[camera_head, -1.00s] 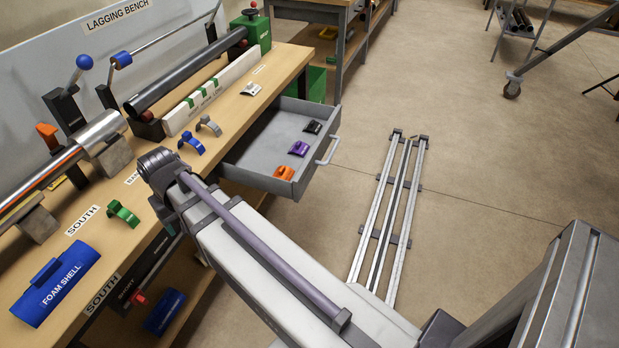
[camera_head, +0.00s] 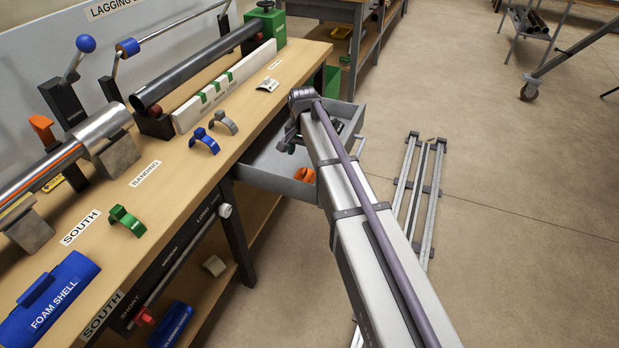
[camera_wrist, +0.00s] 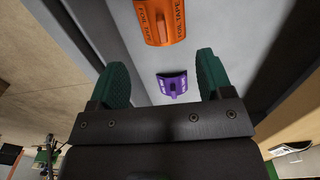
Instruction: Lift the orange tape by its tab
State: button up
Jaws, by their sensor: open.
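The orange tape (camera_head: 303,175) lies in the open grey drawer, partly hidden behind my arm in the head view. In the wrist view the orange tape (camera_wrist: 171,15), lettered "FOIL TAPE", is at the top edge, cut off by the frame, with a raised tab along its middle. My gripper (camera_wrist: 160,62) is open and empty, its two green fingers apart. The orange tape appears beyond the fingertips, not between them. A purple tape (camera_wrist: 172,86) shows in the gap between the fingers, below them in the drawer. In the head view the gripper is mostly hidden by my arm.
The drawer (camera_head: 262,170) has raised walls and a front handle. A black tape (camera_head: 336,126) lies toward its far end. The bench top beside it holds a blue clip (camera_head: 207,141), a grey clip (camera_head: 224,122) and a green clip (camera_head: 127,221). Floor rails (camera_head: 418,185) lie to the right.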

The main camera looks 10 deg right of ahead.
aim_at(304, 171)
jog(key=f+b, duration=0.8)
jog(key=f, duration=0.2)
jog(key=shift+w, duration=0.2)
jog(key=shift+r, duration=0.25)
jog(key=shift+c, duration=0.2)
jog(key=c, duration=0.9)
jog(key=shift+o, duration=0.2)
